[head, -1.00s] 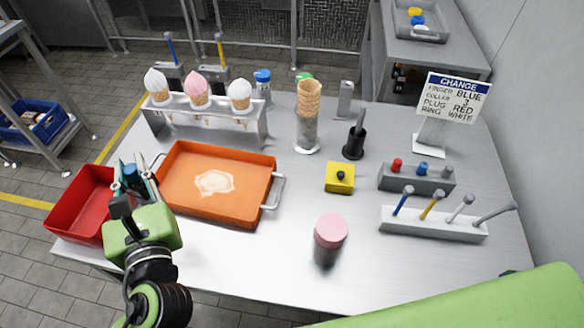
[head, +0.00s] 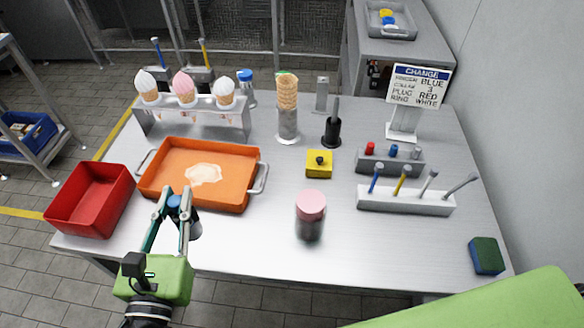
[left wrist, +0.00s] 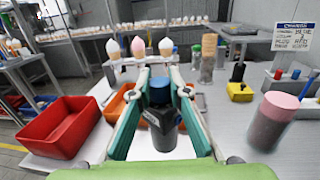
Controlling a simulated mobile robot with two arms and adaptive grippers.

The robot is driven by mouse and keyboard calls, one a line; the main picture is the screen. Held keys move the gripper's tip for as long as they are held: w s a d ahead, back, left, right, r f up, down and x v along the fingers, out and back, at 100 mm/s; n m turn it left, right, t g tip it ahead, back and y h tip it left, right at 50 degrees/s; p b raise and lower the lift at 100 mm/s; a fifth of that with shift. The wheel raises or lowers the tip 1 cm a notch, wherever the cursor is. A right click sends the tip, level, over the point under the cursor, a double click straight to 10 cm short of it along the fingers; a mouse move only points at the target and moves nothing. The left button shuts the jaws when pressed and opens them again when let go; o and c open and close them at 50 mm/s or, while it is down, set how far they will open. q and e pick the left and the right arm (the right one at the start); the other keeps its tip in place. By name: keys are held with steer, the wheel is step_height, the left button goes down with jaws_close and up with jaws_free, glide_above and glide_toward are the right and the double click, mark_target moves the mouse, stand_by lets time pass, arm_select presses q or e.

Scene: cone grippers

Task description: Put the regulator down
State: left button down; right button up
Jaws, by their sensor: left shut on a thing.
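The regulator, which I take to be the dark grey cylinder with a blue top (left wrist: 162,128), is between the fingers of my left gripper (left wrist: 160,93). In the head view, my left gripper (head: 178,203) is shut on the regulator (head: 185,222) near the table's front edge. It is just in front of the orange tray (head: 226,198) and right of the red bin (head: 118,203). The regulator looks about upright. I cannot tell whether its bottom touches the table (head: 255,235). My right gripper is not in view.
A pink-lidded jar (head: 310,215) stands to the right, with bare table between. Further right are a yellow block (head: 319,169), a white tool rack (head: 405,203) and a blue-green sponge (head: 487,256). A cone rack (head: 195,119) and change sign (head: 419,87) stand behind.

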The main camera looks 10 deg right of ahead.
arm_select(q)
steer(key=s+d+r+m+g+h+p, duration=0.25)
steer(key=s+d+m+g+h, duration=0.2)
steer(key=s+d+h, duration=0.6)
steer(key=w+d+f+m+y+b, duration=0.1)
steer(key=w+d+f+y+b, duration=0.1)
steer(key=w+f+b, duration=0.6)
step_height(320, 180, down, 5)
steer(key=w, duration=0.2)
steer(key=shift+w, duration=0.4)
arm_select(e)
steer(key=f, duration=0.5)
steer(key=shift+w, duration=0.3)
arm_select(q)
steer(key=shift+f, duration=0.15)
